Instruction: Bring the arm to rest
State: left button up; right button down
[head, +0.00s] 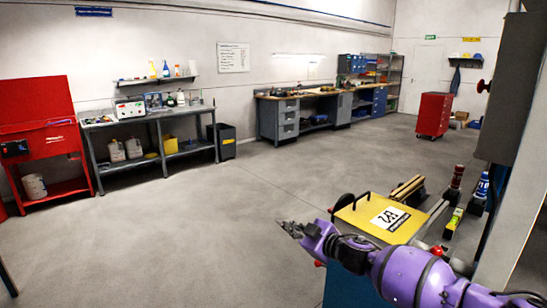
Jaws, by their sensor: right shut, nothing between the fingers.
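My right arm is purple and comes in from the bottom right. Its gripper (291,229) is dark grey, shut and empty, and points left over the open floor. The arm passes in front of a cart or bench with a yellow top panel (362,211) that carries a white label. My left gripper is not in view.
Close on the right stand a dark cabinet (514,90) and several bottles. A red workstation (40,135), a grey bench (150,130) and a long workbench (285,118) line the back. A red tool cabinet (433,115) stands farther right. The middle floor (230,200) is clear.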

jog(key=s+a+f+m+h, duration=0.2)
jog(key=s+a+f+m, duration=0.2)
jog(key=s+f, duration=1)
jog(key=s+d+f+m+g+h, duration=0.1)
jog(key=s+d+f, duration=0.5)
jog(key=s, duration=0.7)
jog(key=s+d+f+m+g+h, duration=0.1)
jog(key=s+d+f+m+h, duration=0.3)
jog(key=s, duration=0.8)
jog(key=s+d+f+m+g+h, duration=0.1)
jog(key=s+d+f+m, duration=0.4)
jog(key=s, duration=0.8)
jog(key=d+f+h, duration=0.1)
jog(key=d+f, duration=0.2)
jog(key=f, duration=0.1)
jog(key=shift+s+d+f+m+h, duration=0.15)
jog(key=shift+s+f+m+h, duration=0.15)
jog(key=shift+s+h, duration=0.1)
